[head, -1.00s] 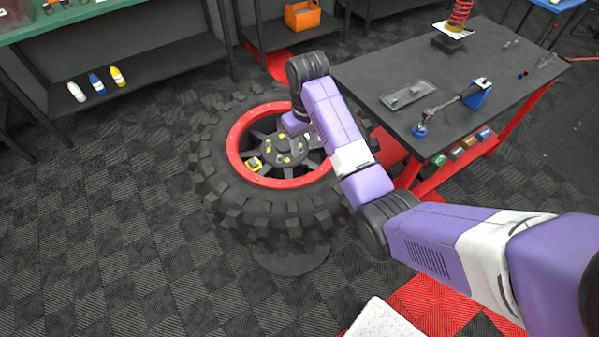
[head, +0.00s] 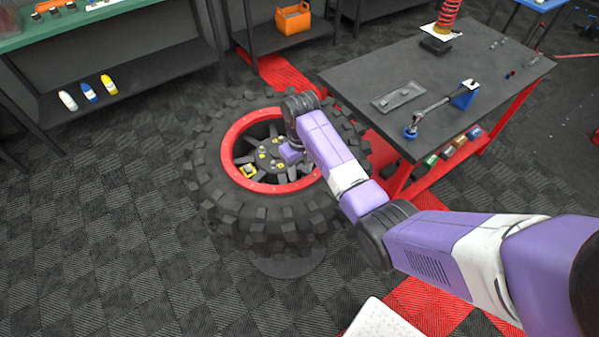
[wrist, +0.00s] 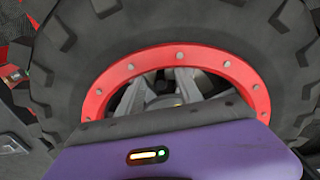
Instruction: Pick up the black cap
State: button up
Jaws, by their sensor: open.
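A big black tyre (head: 215,215) with a red-ringed wheel rim (head: 232,165) lies flat on a low round stand. Its dark hub (head: 266,153) carries several yellow-marked pieces, with a yellow item (head: 248,171) on the near-left side. I cannot single out the black cap; it may be hidden by my arm or blend with the dark hub. My gripper (head: 290,154) is over the hub's right side, open. In the wrist view the purple hand covers the lower part, with the red rim (wrist: 181,56) and grey spokes beyond; the fingertips are not clear there.
A dark workbench (head: 440,75) with a grey tray (head: 398,97), a blue-ended tool (head: 411,132) and a red spring (head: 447,18) stands right of the tyre. A shelf (head: 140,85) with several bottles is at the left. The floor at the front left is clear.

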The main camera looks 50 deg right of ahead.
grip_shut()
jog(key=shift+r, duration=0.1)
